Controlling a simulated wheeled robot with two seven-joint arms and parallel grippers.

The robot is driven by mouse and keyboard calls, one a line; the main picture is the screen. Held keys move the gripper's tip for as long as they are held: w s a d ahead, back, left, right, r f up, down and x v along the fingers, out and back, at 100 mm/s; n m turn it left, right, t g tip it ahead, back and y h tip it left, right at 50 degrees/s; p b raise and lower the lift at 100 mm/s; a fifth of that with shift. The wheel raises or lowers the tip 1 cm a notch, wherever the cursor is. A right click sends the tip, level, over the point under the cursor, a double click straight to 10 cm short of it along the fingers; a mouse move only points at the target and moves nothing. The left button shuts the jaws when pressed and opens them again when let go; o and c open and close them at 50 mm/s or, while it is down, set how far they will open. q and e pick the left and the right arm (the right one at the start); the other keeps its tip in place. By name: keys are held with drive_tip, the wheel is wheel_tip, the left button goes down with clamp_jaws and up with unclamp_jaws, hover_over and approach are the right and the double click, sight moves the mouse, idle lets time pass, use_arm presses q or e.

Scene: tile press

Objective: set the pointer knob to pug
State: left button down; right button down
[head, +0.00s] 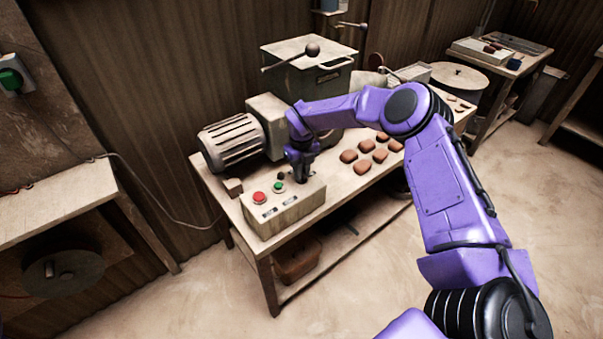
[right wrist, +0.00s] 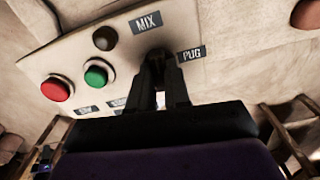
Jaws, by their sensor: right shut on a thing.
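The control box (head: 284,208) sits on the near left end of the table. In the right wrist view its panel (right wrist: 75,62) has a red button (right wrist: 57,89), a green button (right wrist: 97,74) and a small dark round part (right wrist: 104,38). The MIX label (right wrist: 147,23) and the PUG label (right wrist: 191,54) are near my fingers. My right gripper (head: 303,176) reaches down onto the box's right part. In the right wrist view the right gripper (right wrist: 160,68) is shut on the pointer knob, which the fingers mostly hide. I cannot tell where its pointer aims. My left gripper is not in view.
A motor (head: 232,142) and a large machine box (head: 310,75) with a lever stand behind the control box. Several reddish clay pieces (head: 366,166) lie on the table to the right. A wooden bench (head: 60,200) stands at the left, with open floor in front.

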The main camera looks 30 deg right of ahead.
drive_tip(key=m+b, duration=1.3)
drive_tip(key=shift+f+b, duration=0.2)
drive_tip(key=shift+b, duration=0.2)
drive_tip(key=shift+r+m+b, duration=0.25)
drive_tip(key=shift+m+b, duration=1.2)
drive_tip(key=shift+m, duration=0.35)
drive_tip(key=c, duration=1.1)
unclamp_jaws()
drive_tip(key=shift+r, duration=0.1)
wheel_tip(320, 180, up, 10)
drive_tip(key=shift+r, duration=0.2)
